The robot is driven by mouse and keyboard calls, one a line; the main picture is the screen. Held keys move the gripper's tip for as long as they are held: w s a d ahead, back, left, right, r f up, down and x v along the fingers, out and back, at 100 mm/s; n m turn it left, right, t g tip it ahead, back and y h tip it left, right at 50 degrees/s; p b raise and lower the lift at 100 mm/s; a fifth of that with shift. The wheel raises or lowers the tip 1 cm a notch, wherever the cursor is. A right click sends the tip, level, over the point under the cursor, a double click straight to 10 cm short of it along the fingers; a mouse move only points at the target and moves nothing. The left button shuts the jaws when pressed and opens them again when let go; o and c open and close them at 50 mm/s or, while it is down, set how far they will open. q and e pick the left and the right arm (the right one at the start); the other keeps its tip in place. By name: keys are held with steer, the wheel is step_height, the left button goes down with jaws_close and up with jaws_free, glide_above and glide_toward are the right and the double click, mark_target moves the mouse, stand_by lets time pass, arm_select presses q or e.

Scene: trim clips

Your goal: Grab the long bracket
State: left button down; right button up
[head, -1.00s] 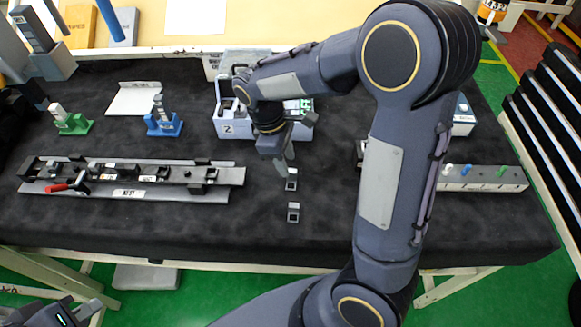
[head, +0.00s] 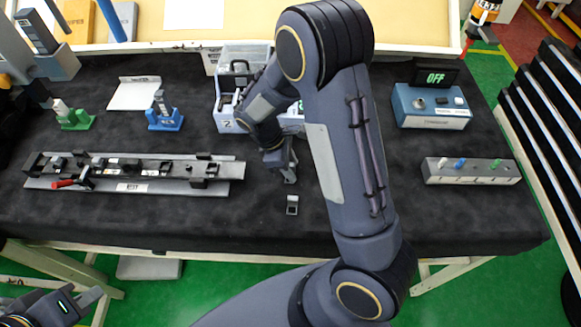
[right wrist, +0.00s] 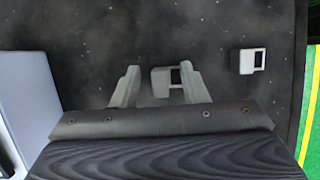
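Two small grey brackets with square openings lie on the dark mat. One bracket (right wrist: 159,80) is between the fingers of my right gripper (right wrist: 160,67) in the right wrist view, with gaps at both sides; its near end is partly hidden. The other bracket (right wrist: 247,61) lies apart to the right, and in the head view it is the nearer one (head: 292,205). I cannot tell for sure which is the long one. My right gripper is open, low over the mat in the head view (head: 289,176). My left gripper (head: 92,298) is at the bottom left, away from the brackets.
A long rail fixture (head: 130,187) with a red-handled clamp lies left. A grey bin (head: 226,120) stands behind my right gripper. A blue box with an OFF display (head: 432,106) and a grey block with coloured pegs (head: 472,171) stand right. The mat around the nearer bracket is clear.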

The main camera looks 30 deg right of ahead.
steer(key=shift+c, duration=0.4)
jaws_close()
steer(key=shift+r, duration=0.1)
